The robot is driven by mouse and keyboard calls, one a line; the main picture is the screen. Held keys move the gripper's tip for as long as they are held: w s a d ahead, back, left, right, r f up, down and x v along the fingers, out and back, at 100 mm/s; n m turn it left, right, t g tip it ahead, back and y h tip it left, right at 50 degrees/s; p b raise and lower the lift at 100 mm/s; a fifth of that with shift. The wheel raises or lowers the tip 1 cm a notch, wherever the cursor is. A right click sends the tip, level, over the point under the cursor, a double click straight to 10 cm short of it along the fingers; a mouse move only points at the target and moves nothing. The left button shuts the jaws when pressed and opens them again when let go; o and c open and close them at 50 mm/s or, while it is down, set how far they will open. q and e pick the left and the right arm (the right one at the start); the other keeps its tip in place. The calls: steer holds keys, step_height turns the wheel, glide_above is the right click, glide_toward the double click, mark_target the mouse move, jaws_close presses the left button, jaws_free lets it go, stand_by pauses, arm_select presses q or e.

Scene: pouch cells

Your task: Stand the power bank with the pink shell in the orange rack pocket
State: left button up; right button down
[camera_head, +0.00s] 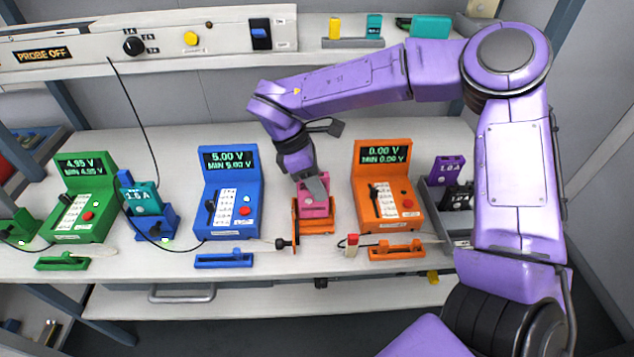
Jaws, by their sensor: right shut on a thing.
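The pink-shelled power bank (314,210) is upright at the orange rack pocket (314,227), between the blue and orange meters. Its lower end meets the orange pocket; I cannot tell how deep it sits. My right gripper (315,188) reaches down from above and is shut on the top of the pink power bank. My left gripper is not in view.
A blue meter (229,195) stands left of the pocket and an orange meter (385,190) right of it. A teal power bank (146,198) stands in a blue rack (157,225). Purple and black power banks (446,170) are in a grey tray at right. Probes lie along the front.

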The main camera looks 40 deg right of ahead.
steer(key=shift+f, duration=0.3)
steer(key=c, duration=0.8)
jaws_free()
steer(key=b+v, duration=0.1)
steer(key=v, duration=0.9)
steer(key=shift+a+r, duration=0.1)
steer(key=shift+r, duration=0.15)
